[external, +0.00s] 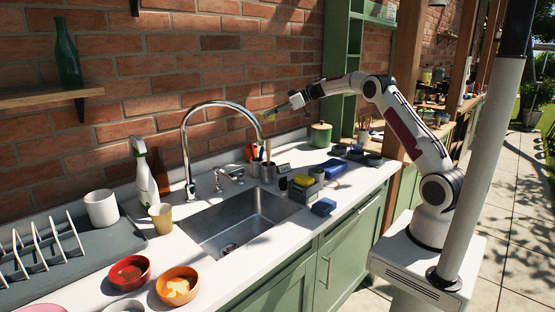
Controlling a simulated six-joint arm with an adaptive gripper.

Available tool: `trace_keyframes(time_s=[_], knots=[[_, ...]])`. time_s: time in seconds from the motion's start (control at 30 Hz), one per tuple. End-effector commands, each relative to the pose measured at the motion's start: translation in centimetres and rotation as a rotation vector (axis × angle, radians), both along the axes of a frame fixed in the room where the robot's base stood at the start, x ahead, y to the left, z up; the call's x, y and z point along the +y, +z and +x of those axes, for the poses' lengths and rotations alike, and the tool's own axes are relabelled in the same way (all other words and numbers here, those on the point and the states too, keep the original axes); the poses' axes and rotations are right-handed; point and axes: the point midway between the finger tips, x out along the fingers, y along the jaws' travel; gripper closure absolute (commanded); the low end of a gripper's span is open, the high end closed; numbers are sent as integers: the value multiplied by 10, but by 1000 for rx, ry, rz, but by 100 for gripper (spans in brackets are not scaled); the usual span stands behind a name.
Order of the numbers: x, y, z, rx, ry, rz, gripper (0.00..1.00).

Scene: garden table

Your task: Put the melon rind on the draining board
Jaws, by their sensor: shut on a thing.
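My gripper (271,113) is raised above the back of the counter, to the right of the tap's arch. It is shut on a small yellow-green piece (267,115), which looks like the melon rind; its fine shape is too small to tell. The draining board (108,246) is the dark grey slab at the left end of the counter, well to the left of my gripper. A white wire rack (42,249) and a white cup (101,208) stand on it.
The tall tap (186,140), the sink (240,222) and a white spray bottle (146,178) lie between my gripper and the board. A tan cup (161,218), red bowl (130,272) and orange bowl (177,286) stand nearby. A utensil holder (267,172) is below my gripper.

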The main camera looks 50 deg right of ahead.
Motion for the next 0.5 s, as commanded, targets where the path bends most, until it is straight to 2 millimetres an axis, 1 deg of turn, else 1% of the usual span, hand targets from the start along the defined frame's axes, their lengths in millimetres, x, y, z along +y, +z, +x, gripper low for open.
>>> trace_keyframes(time_s=[0.07, 0.23, 0.5], knots=[[8, 8, 0, -1, -36, -1, 100], [19, 17, 0, 1, -123, 1, 100], [29, 18, -7, 2, -253, 0, 100]])
